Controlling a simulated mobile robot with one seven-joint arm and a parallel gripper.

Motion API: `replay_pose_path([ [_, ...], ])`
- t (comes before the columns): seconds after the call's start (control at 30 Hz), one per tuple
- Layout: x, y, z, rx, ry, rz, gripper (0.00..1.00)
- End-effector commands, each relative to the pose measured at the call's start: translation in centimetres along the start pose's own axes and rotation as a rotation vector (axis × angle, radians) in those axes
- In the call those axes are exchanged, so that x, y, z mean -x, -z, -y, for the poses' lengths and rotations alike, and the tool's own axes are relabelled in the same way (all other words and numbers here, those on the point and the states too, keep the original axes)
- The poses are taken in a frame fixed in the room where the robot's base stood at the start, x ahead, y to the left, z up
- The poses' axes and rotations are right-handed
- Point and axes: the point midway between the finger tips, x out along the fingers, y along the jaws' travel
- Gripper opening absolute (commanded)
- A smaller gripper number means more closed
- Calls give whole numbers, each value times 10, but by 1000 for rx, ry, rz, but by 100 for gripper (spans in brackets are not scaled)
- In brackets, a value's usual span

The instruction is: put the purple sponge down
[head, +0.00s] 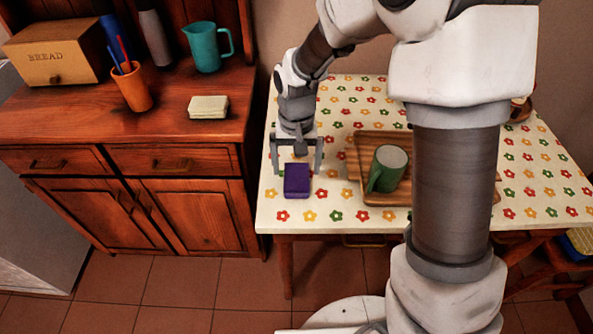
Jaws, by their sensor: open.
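The purple sponge (297,181) is a small block at the left part of the flower-patterned table (332,215). It appears to rest flat on the tabletop. My gripper (297,168) is open just behind and above the sponge, its two fingers spread wider than the sponge. The fingers look apart from the sponge's sides. The arm comes down from the upper middle of the view.
A green mug (388,168) stands on a wooden tray (375,142) right of the sponge. On the wooden cabinet (165,125) at left are a pale block (208,107), a teal jug (207,47), an orange cup (131,88) and a bread box (55,52).

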Motion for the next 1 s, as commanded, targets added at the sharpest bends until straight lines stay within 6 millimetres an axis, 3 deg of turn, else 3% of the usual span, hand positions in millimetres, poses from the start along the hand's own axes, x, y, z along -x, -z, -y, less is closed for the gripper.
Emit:
replay_pose_path([
  [0.1, 32, 0, 0, 0, 2, -4, 100],
  [0.3, 67, 1, 0, 0, 1, -3, 100],
  [0.67, 87, -1, -2, 0, 1, -5, 100],
  [0.77, 99, -5, -10, 1, 2, -28, 100],
  [1.0, 158, -39, -50, 7, 5, -150, 100],
])
